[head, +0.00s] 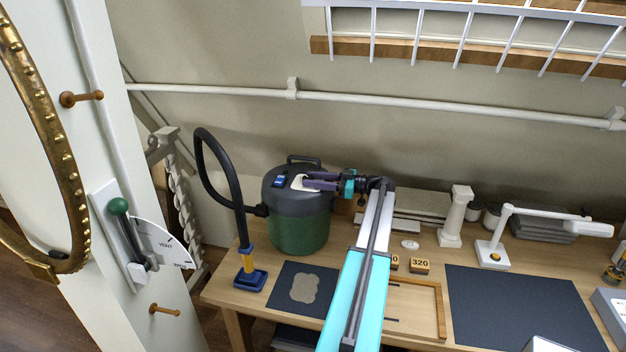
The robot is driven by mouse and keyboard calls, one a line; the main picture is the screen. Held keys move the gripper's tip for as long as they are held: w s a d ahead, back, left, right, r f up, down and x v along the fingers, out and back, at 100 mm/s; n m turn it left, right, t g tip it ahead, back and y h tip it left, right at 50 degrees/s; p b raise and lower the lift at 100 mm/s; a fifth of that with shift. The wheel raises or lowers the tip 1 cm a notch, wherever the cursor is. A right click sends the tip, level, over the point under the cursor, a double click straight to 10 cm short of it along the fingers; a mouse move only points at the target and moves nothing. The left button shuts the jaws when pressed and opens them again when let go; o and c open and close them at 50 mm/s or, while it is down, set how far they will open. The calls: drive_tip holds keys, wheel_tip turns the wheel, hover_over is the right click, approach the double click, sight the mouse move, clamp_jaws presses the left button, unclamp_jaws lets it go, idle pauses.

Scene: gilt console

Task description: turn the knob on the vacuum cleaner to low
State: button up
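The vacuum cleaner (298,226) stands on the wooden table, a green drum with a dark grey lid and a black hose. On its lid are a blue switch (280,181) and a pale plate (298,185), partly covered by my gripper. My gripper (308,182), with purple fingers, reaches in from the right, and its fingertips are at the pale plate. The knob is not clearly visible; the fingers may hide it. I cannot tell whether the fingers touch or hold anything. The knob's setting is not readable.
The hose ends in a blue and yellow nozzle (250,272) at the table's left. A dark mat (270,298) lies in front. A white lamp (494,250), a pillar (455,217) and number blocks (420,265) stand right. A white rail (420,107) runs along the wall behind.

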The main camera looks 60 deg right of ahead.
drive_tip(key=shift+o, duration=0.9)
drive_tip(key=shift+r, duration=0.15)
drive_tip(key=shift+w, duration=0.1)
drive_tip(key=b+v, duration=0.5)
drive_tip(key=v, duration=0.9)
drive_tip(key=shift+b, duration=0.3)
